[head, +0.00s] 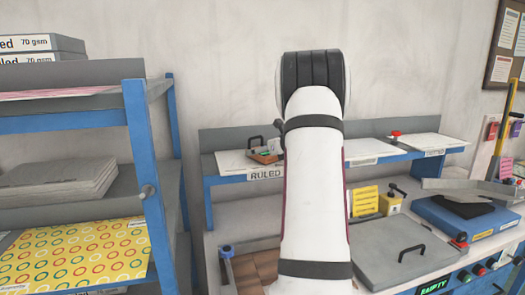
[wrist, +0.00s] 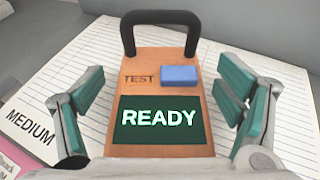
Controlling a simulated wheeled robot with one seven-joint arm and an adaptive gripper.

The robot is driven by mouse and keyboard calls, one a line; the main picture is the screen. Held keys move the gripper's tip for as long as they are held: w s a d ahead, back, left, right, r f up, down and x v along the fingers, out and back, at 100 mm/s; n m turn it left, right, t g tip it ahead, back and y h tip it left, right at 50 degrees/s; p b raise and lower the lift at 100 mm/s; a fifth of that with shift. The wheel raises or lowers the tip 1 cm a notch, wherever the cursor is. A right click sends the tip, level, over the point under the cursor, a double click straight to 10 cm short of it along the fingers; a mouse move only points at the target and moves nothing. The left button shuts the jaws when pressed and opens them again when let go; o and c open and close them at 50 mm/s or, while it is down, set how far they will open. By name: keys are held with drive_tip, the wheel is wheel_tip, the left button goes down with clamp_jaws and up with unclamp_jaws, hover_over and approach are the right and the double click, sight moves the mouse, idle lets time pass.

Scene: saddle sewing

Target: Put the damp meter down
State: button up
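The damp meter (wrist: 160,85) is an orange-brown box with a black handle, the word TEST, a blue button and a dark green screen reading READY. In the wrist view it is over lined white paper (wrist: 275,75), between the fingers of my gripper (wrist: 160,98). The fingers are spread, with a visible gap on each side of the meter. In the head view, a small orange-brown box with a black handle, seemingly the meter (head: 262,152), sits on the raised blue-edged shelf above the RULED label.
The shelf's right part holds more paper (head: 425,143) and a red-topped item (head: 395,137). A blue-framed rack (head: 145,165) stands left. A MEDIUM label (wrist: 30,132) lies near my gripper.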

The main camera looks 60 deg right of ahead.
drive_tip(key=shift+r, duration=0.1)
drive_tip(key=shift+s+r, duration=0.15)
drive_tip(key=shift+s, duration=0.1)
drive_tip(key=v, duration=1.1)
drive_tip(key=shift+s+a+b, duration=0.2)
drive_tip(key=shift+b, duration=0.1)
